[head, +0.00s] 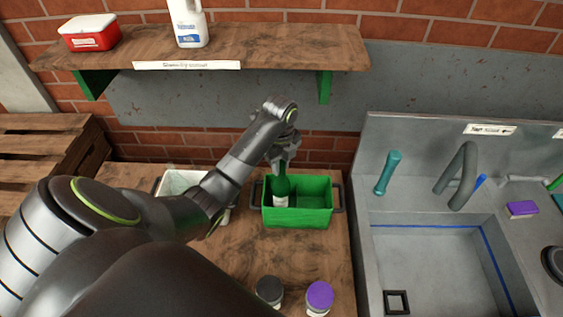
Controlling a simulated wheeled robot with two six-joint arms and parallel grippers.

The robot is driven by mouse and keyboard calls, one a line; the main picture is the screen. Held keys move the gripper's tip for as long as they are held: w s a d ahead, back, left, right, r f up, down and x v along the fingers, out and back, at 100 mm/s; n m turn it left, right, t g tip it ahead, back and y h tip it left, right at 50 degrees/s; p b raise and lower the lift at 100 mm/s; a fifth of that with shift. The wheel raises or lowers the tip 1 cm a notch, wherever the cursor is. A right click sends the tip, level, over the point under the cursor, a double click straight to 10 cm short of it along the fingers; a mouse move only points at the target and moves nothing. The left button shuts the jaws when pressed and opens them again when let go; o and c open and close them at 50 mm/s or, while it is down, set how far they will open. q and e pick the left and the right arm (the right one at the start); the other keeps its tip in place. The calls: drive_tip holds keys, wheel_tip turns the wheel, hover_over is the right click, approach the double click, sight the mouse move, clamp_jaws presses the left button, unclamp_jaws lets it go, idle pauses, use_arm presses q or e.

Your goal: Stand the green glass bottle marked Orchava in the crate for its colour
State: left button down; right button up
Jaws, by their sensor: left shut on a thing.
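The green glass bottle (281,188) stands upright in the left part of the green crate (297,218). Its pale label shows low on its side, too small to read. My left gripper (282,160) is shut on the bottle's neck from above. The lower end of the bottle is hidden by the crate's front wall, so I cannot tell if it touches the floor. The right part of the green crate is empty. A white crate (180,182) stands to the left, partly hidden behind my left arm. My right gripper is not in view.
A dark-lidded jar (269,290) and a purple-lidded jar (319,297) stand at the table's front. A wooden shelf (260,47) with a white jug (188,25) and a red box (90,33) hangs above. A sink (430,265) with a grey tap (460,177) lies right.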

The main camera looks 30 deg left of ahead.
use_arm(q)
drive_tip(key=shift+s+d+f, duration=0.15)
drive_tip(key=shift+s, duration=0.1)
drive_tip(key=shift+w+f, duration=0.25)
drive_tip(key=shift+f, duration=0.05)
drive_tip(key=c, duration=1.2)
unclamp_jaws()
drive_tip(key=shift+s, duration=0.1)
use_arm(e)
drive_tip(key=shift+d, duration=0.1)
use_arm(q)
drive_tip(key=shift+r, duration=0.1)
